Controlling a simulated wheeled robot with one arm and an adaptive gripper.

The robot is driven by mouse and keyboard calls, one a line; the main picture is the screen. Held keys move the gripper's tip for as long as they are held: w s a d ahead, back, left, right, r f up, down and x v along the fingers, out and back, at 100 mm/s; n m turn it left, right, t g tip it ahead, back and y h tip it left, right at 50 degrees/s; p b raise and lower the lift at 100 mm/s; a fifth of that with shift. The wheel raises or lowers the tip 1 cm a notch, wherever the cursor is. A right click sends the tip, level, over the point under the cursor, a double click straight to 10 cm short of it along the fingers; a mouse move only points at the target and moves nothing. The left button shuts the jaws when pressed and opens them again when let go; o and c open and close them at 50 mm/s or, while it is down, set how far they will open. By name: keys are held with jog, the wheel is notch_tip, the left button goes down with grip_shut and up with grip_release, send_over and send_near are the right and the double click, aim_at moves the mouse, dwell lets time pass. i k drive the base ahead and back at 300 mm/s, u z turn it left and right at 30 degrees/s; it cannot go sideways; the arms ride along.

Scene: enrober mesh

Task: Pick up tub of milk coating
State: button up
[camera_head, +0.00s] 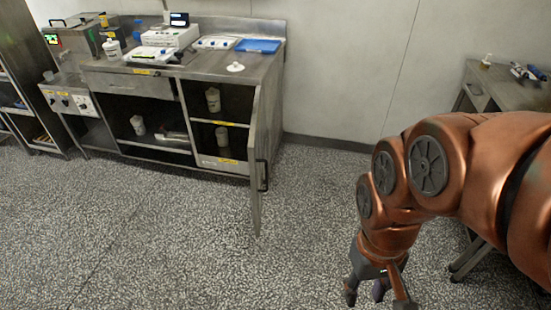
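Several pale tubs are in view, and their labels are too small to read, so I cannot tell which holds milk coating. One tub (213,100) stands on the upper right shelf inside the open steel cabinet. Another tub (222,138) is on the shelf below it. A third tub (138,125) stands in the middle bay. A white tub (112,48) is on the counter top at the left. My gripper (366,291) hangs over the floor at lower right, well away from the cabinet. Its dark fingers look apart, with nothing visible between them.
The cabinet door (262,150) stands open, jutting toward me. The counter holds a white machine (168,37), a blue tray (257,46) and a white lid-like disc (235,67). A steel table (500,88) is at right. The speckled floor between is clear.

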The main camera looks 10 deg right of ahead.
aim_at(222, 137)
jog(key=z, duration=1.2)
jog(key=i, duration=1.2)
jog(key=u, duration=2.05)
